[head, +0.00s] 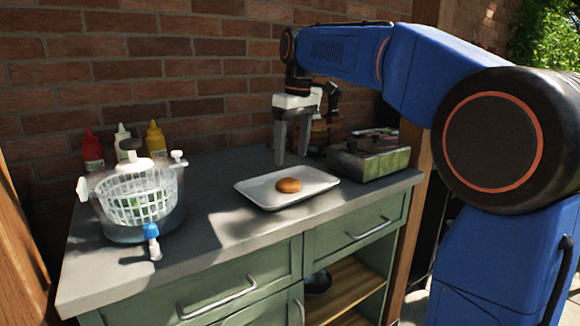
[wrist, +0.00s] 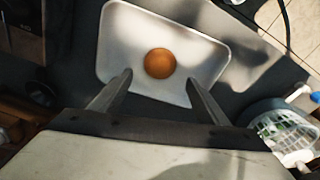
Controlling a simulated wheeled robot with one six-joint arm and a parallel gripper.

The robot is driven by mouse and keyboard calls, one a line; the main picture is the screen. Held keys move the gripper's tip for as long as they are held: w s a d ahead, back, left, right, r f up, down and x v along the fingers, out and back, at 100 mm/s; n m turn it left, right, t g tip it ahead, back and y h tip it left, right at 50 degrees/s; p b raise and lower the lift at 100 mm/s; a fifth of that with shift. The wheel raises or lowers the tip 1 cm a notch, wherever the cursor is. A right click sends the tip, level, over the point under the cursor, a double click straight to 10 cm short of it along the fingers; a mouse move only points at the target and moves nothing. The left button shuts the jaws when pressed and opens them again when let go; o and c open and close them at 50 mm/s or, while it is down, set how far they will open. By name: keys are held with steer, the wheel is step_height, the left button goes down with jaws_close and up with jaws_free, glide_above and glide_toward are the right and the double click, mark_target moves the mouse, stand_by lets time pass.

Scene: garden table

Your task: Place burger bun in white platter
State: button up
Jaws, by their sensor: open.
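The burger bun (head: 289,185) is round and golden brown. It lies on the white platter (head: 262,197), a shallow rectangular tray on the grey counter. In the wrist view the bun (wrist: 159,63) rests on the platter (wrist: 122,30) near its middle. My gripper (head: 292,160) is open and empty, pointing down behind the platter and above the counter. In the wrist view its two fingers (wrist: 160,82) are spread wide, at the platter's near side, with the bun beyond and between them, apart from both.
A clear bowl with a white basket (head: 137,202) stands at the left. Red, white and yellow bottles (head: 155,140) stand by the brick wall. A box-shaped item (head: 368,160) stands right of the platter. The counter between basket and platter is clear.

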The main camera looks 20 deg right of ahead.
steer(key=shift+s+d+r, duration=0.1)
steer(key=shift+r, duration=0.95)
steer(key=shift+s+d+r, duration=0.1)
steer(key=shift+r, duration=0.95)
steer(key=s+d+f+m+t, duration=0.1)
steer(key=s+d+f+m, duration=0.2)
steer(key=s+f, duration=1.2)
steer(key=s+d+f+m+t, duration=0.2)
steer(key=s+d+f+m, duration=0.1)
steer(key=s+f, duration=1.2)
steer(key=shift+s+d+f+m+t+h, duration=0.3)
steer(key=shift+s+d+m+h, duration=0.15)
steer(key=shift+s, duration=0.8)
